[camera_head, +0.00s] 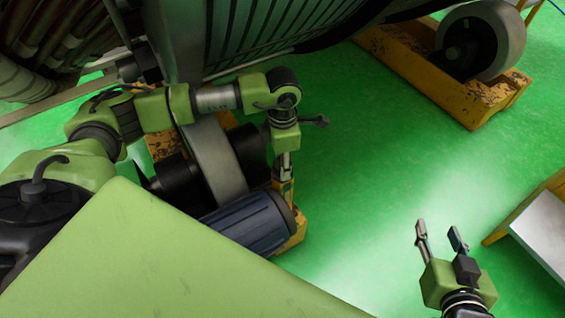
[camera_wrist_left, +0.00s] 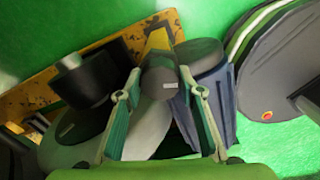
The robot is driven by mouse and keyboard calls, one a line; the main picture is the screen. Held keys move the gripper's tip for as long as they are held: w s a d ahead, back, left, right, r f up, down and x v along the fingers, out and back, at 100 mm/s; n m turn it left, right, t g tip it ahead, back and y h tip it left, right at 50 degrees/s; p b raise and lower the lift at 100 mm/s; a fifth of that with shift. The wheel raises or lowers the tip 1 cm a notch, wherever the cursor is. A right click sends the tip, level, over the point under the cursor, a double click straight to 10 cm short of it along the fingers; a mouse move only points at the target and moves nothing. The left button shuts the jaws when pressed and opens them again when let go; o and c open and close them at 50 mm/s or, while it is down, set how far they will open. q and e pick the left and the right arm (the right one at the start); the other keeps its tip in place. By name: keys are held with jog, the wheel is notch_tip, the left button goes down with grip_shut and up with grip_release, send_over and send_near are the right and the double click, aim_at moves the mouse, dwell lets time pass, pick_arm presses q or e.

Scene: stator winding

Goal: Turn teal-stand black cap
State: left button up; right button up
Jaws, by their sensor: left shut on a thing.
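A black cylindrical cap (camera_wrist_left: 160,72) with a small pale mark stands at the middle of the left wrist view. My left gripper (camera_wrist_left: 159,76) has one finger on each side of it and is shut on it. In the head view my left gripper (camera_head: 285,172) points down at the right end of a worn yellow stand (camera_head: 294,236); the cap is hard to make out there. The stand under the cap looks yellow, not teal. My right gripper (camera_head: 438,229) is open and empty above the green floor at the lower right.
A ribbed dark blue motor (camera_head: 248,222) and a large grey wheel (camera_head: 216,160) sit close to my left gripper. Another yellow base (camera_head: 420,75) with a pale roller (camera_head: 482,42) stands at the upper right. Open green floor (camera_head: 370,150) lies between them.

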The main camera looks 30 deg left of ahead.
jog(key=shift+w+r, duration=0.2)
jog(key=shift+r, duration=0.05)
dwell(0.3)
pick_arm(q)
jog(key=o, duration=1.1)
pick_arm(e)
jog(key=shift+a, duration=0.1)
